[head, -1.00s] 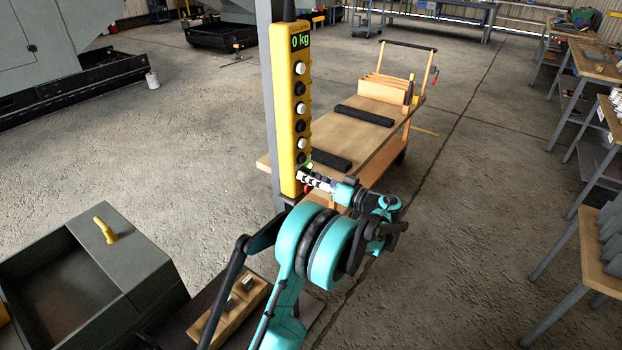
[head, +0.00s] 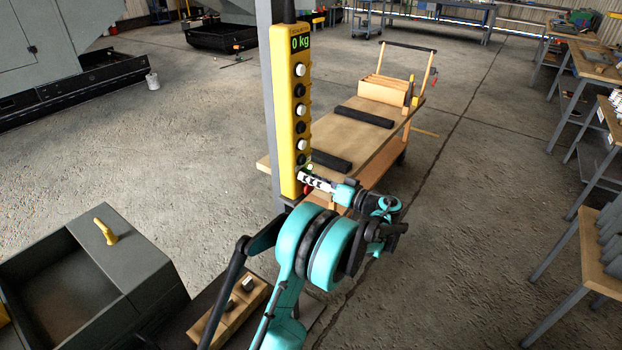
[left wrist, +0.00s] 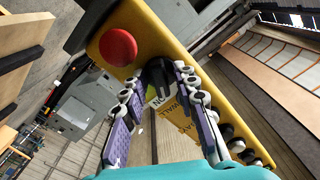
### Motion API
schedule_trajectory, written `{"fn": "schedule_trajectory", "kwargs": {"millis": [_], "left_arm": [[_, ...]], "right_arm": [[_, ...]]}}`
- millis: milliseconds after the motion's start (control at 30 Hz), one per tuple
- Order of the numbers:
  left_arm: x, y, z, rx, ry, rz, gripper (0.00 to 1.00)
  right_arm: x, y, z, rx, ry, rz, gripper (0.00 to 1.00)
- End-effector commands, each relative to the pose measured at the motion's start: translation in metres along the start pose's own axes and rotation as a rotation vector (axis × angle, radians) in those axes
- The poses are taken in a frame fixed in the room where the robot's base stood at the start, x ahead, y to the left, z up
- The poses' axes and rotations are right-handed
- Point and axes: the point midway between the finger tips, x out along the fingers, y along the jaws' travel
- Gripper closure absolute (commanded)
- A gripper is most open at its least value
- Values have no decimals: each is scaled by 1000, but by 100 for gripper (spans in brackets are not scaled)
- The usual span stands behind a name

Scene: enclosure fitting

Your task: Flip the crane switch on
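The yellow crane pendant (head: 287,120) hangs upright in front of a grey post in the head view, its display reading 0 kg. The black rotary crane switch (left wrist: 161,78) sits on the pendant's face in the left wrist view, beside a round red button (left wrist: 118,46). My left gripper (head: 312,180) is at the pendant's lower end. In the left wrist view the left gripper (left wrist: 157,80) is open, with one fingertip on each side of the switch. I cannot tell whether either touches it. The label by the switch is partly hidden. My right gripper is out of view.
A column of black and white buttons (head: 300,108) runs up the pendant. A wooden-topped cart (head: 352,138) stands behind it. A grey open bin (head: 130,255) is at lower left, and workbenches (head: 590,65) line the right. Floor between is clear.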

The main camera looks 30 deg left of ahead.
Motion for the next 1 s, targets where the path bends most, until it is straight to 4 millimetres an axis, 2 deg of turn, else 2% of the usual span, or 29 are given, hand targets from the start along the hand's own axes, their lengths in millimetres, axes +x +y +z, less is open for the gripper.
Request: {"fn": "schedule_trajectory", "kwargs": {"millis": [367, 467, 800, 1000], "left_arm": [[-6, 0, 0, -1, 0, 1, 66], [-20, 1, -1, -1, 2, 3, 66], [-92, 1, 0, -1, 2, 3, 66], [-116, 1, 0, -1, 1, 1, 66]], "right_arm": [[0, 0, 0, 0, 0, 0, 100], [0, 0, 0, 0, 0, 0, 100], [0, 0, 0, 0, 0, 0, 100], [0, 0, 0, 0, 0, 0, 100]]}}
